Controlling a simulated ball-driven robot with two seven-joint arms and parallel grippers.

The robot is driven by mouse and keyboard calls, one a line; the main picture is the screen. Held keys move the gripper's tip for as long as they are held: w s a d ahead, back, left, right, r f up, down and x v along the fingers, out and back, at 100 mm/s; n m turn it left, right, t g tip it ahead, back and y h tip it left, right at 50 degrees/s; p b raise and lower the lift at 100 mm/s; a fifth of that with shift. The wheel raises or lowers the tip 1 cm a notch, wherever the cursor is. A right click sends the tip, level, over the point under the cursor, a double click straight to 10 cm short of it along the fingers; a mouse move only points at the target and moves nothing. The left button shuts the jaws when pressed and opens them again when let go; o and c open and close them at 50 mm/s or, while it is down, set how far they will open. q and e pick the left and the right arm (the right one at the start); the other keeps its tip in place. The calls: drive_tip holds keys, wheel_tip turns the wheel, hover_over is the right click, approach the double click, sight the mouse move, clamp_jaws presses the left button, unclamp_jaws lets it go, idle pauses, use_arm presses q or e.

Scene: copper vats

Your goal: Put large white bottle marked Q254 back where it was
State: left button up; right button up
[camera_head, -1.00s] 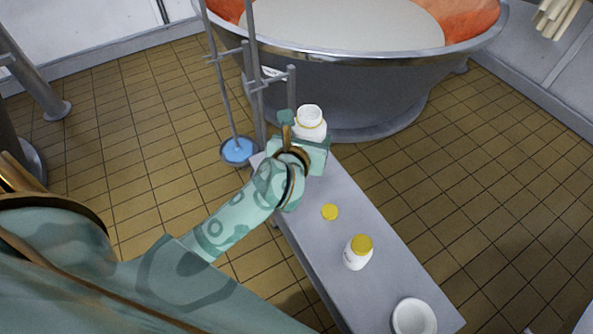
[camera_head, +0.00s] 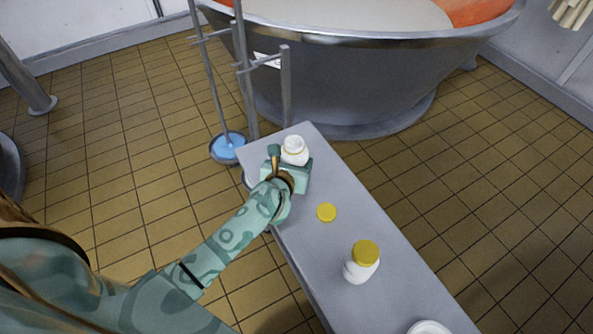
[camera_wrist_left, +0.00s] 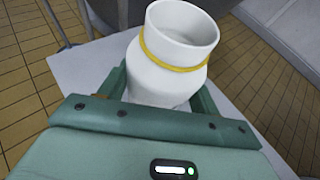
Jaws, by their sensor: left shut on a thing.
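A white bottle (camera_head: 294,150) without a cap, with a yellow ring around its neck, is held in my left gripper (camera_head: 287,172) near the far end of the grey bench. In the left wrist view the open-mouthed bottle (camera_wrist_left: 172,62) stands between the two fingers of the gripper (camera_wrist_left: 160,100). I cannot tell whether its base touches the bench. No marking shows on this bottle. A loose yellow cap (camera_head: 327,212) lies on the bench. A second white bottle (camera_head: 361,267) with a yellow cap stands nearer. My right gripper is not in view.
The grey bench (camera_head: 390,250) runs from the middle to the bottom right. A white bowl (camera_head: 429,328) is cut off at its near end. A large vat (camera_head: 350,80) and metal stand (camera_head: 243,75) are beyond. A blue dish (camera_head: 228,146) is left of the bench.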

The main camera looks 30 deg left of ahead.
use_arm(q)
drive_tip(key=shift+w+a+f+b, duration=0.3)
drive_tip(key=shift+w+f, duration=0.15)
drive_tip(key=shift+f, duration=0.3)
drive_tip(key=f+b, duration=0.1)
drive_tip(key=f, duration=0.1)
drive_tip(key=f+b, duration=0.1)
drive_tip(key=shift+w+a+f+b, duration=0.15)
drive_tip(key=shift+w+f+b, duration=0.05)
drive_tip(key=shift+f+b, duration=0.2)
drive_tip(key=shift+r, duration=0.3)
drive_tip(key=shift+f, duration=0.1)
drive_tip(key=o, duration=1.3)
drive_tip(key=shift+f, duration=0.1)
drive_tip(key=shift+c, duration=0.2)
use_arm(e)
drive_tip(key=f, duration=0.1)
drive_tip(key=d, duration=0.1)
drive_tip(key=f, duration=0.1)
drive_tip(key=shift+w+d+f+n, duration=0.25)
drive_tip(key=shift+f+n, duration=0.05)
